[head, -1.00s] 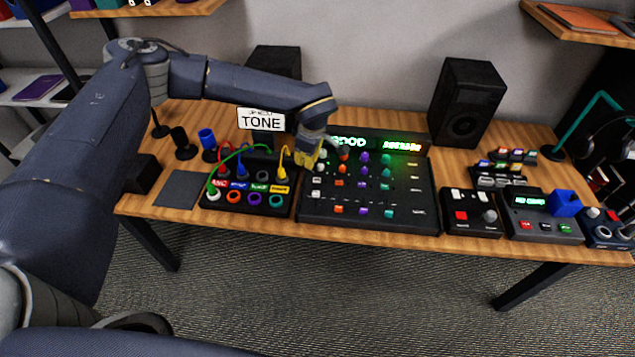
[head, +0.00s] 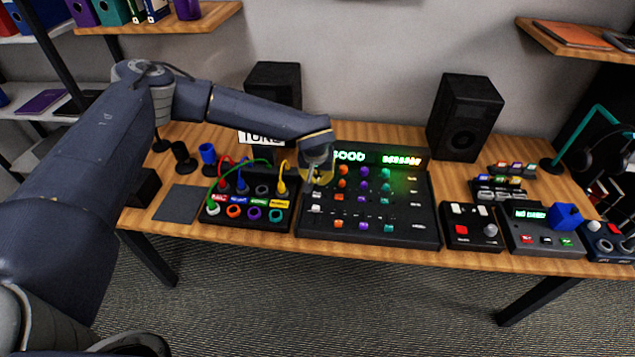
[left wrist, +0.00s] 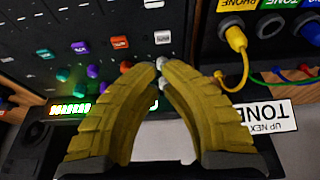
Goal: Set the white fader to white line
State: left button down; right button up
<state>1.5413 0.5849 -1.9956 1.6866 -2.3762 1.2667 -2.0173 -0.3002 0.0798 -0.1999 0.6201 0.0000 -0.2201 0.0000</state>
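The black mixer (head: 425,215) lies on the desk, with white, orange, purple and teal controls in columns. The white fader (head: 316,209) has a pale cap in the mixer's leftmost column. A pale cap (left wrist: 162,37) shows in the rightmost column of the inverted left wrist view. The white line is too small to pick out. My left gripper (head: 318,179) hangs over the mixer's upper left, behind the white fader. In the left wrist view its yellow fingertips (left wrist: 160,66) meet beside small white knobs, which they partly hide. Contact cannot be told. My right gripper is out of view.
A patch box (head: 246,212) with plugged coloured cables stands left of the mixer. The TONE sign (left wrist: 266,115) is close to my left gripper. A small red-and-white button box (head: 472,226) stands to the right. Black speakers (head: 465,115) stand behind.

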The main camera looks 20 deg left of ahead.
aim_at(319, 192)
pick_arm(q)
jog(key=x, duration=0.8)
jog(key=shift+f, duration=0.4)
jog(key=shift+s+d+r, duration=0.1)
jog(key=shift+s+d, duration=0.1)
jog(key=shift+s, duration=0.8)
jog(key=shift+s+d+r, duration=0.1)
jog(key=shift+s+d, duration=0.05)
jog(key=shift+s, duration=0.8)
jog(key=shift+d, duration=0.15)
